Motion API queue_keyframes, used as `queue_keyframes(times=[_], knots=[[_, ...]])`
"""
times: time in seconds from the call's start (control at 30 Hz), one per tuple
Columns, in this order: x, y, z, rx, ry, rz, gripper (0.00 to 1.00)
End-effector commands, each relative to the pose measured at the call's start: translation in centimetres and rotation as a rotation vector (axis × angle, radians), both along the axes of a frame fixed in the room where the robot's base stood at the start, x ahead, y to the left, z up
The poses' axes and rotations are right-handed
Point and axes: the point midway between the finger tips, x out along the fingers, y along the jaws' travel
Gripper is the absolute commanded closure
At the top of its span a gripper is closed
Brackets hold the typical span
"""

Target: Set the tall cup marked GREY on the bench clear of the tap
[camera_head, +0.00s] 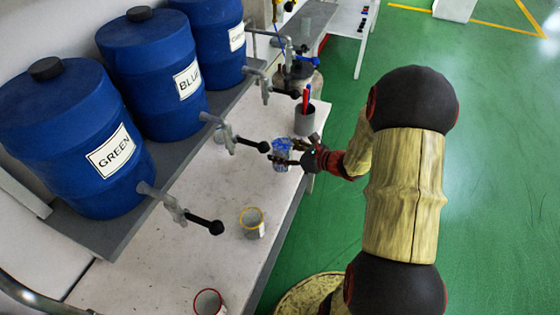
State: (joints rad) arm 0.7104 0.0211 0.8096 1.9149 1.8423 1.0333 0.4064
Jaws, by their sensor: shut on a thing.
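My gripper (288,152) reaches in from the right, with its fingers shut on a blue-and-white cup-like vessel (281,158) over the bench (190,250). I cannot read any marking on this vessel, and I cannot tell whether its base touches the bench. The fingers hide part of it. It is just right of the black knob of the middle tap (235,140), which stands under the BLUE barrel. The barrel at the back (212,50) has a label partly hidden beside the BLUE barrel; its tap (268,85) is farther back.
The GREEN barrel (70,140) and its tap (180,208) are at the left. A yellow-rimmed cup (252,224) and a red-rimmed cup (208,302) stand on the nearer bench. A grey holder with pens (304,121) stands behind my gripper. Bare bench lies between the cups.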

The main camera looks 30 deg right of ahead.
Motion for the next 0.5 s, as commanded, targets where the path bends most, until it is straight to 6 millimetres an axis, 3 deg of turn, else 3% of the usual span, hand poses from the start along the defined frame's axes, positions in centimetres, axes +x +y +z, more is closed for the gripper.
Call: queue_keyframes(times=[0.27, 0.5], knots=[[1.2, -0.3, -1.3, -0.001, -0.003, 0.001, 0.99], [1.7, -0.4, -4.6, 0.000, -0.002, -0.001, 0.99]])
